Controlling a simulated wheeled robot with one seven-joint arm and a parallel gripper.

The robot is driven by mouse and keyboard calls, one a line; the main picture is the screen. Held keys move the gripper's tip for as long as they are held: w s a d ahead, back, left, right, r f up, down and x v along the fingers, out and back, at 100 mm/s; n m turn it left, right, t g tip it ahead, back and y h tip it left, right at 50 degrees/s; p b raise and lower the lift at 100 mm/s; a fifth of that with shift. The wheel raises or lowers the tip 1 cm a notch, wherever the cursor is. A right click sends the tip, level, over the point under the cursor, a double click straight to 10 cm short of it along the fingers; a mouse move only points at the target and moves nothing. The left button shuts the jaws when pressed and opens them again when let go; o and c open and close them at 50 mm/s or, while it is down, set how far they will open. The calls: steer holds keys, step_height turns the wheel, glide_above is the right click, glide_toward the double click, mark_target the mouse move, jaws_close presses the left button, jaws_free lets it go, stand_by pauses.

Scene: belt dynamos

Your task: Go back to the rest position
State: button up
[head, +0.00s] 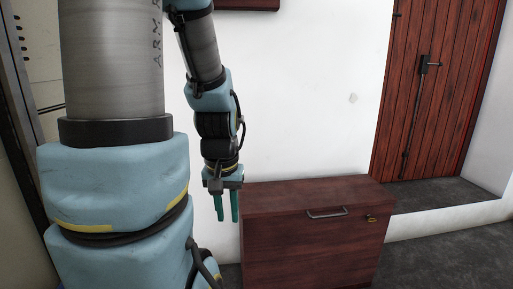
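My gripper (228,207) hangs at the end of my arm and points downward. Its two green fingers are apart with a gap between them, and nothing shows between them. It is just left of the dark red wooden cabinet (310,240), in front of the white wall. My arm's large links fill the left side of the view and hide what is behind them.
The cabinet has a metal handle (327,214) and a lock, and its top is bare. A wooden door (432,90) stands at the right above a raised step. Dark floor (450,255) is clear at the lower right.

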step_height(320, 180, up, 27)
steer(key=p, duration=2.4)
steer(key=shift+f, duration=0.15)
steer(key=shift+o, duration=0.4)
